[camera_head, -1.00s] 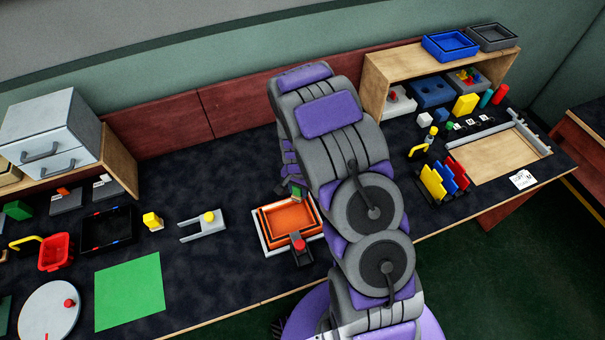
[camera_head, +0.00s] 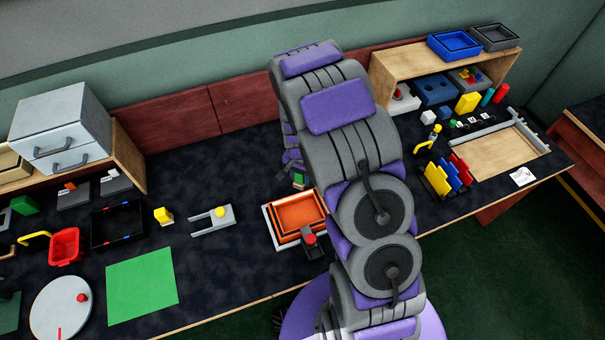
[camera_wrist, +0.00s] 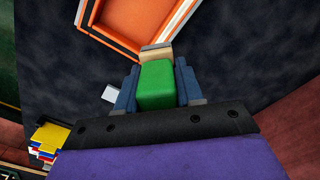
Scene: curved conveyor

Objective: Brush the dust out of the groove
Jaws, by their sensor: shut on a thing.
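My gripper (camera_wrist: 158,88) is shut on a green block-shaped brush handle (camera_wrist: 156,86) with a tan end (camera_wrist: 155,54) pointing away from the palm. In the head view my arm hides most of the gripper; a small bit of green (camera_head: 298,180) shows just behind the orange tray (camera_head: 300,213). The same tray (camera_wrist: 142,20) lies beyond the tan end in the wrist view, and I cannot tell the gap between them. I can make out no dust. I cannot tell which thing has the groove; a grey slotted piece (camera_head: 200,226) with a yellow knob lies left of the tray.
A grey piece with a red knob (camera_head: 311,240) sits at the tray's front corner. A green mat (camera_head: 142,286), a black bin (camera_head: 117,227) and a red basket (camera_head: 65,246) are to the left. A rack of coloured plates (camera_head: 447,175) stands right. Dark table behind the slotted piece is clear.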

